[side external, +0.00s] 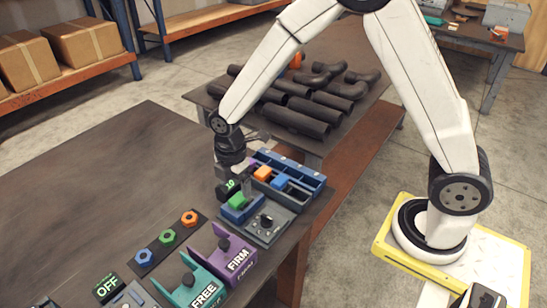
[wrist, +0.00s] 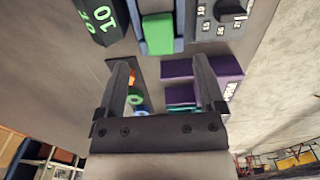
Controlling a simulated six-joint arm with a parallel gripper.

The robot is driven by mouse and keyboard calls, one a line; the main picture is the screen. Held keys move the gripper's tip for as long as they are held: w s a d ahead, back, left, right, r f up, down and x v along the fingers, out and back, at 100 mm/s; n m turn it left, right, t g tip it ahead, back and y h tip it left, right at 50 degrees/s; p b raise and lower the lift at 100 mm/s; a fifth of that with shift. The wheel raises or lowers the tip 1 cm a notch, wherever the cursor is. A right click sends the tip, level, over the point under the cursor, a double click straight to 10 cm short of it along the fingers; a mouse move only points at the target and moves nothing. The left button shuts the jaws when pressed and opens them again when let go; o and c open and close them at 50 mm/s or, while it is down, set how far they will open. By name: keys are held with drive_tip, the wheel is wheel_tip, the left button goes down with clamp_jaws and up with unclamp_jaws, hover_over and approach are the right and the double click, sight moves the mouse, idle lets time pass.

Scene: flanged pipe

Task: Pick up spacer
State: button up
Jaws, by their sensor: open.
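No part carries a readable spacer label; small coloured blocks show. A green block (side external: 237,200) sits in a blue holder (side external: 240,214); it also shows in the wrist view (wrist: 158,34), beyond my fingertips. An orange block (side external: 262,173) and a blue block (side external: 281,182) sit in a blue compartment tray (side external: 315,184). My gripper (side external: 246,182) points down, close above the green block and beside the tray. In the wrist view my gripper (wrist: 161,66) has its two fingers wide apart with nothing between them.
A dial box (side external: 266,224) stands right of the blue holder. A black block marked 10 (side external: 228,187) is close to my gripper. Purple FIRM (side external: 231,256) and teal FREE (side external: 196,287) stands are nearer the front. Coloured hex nuts (side external: 167,237) lie left; black pipes (side external: 300,110) lie behind.

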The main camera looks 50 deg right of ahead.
sight(237, 198)
drive_tip(key=shift+d+f, duration=0.15)
drive_tip(key=shift+f, duration=2.45)
clamp_jaws()
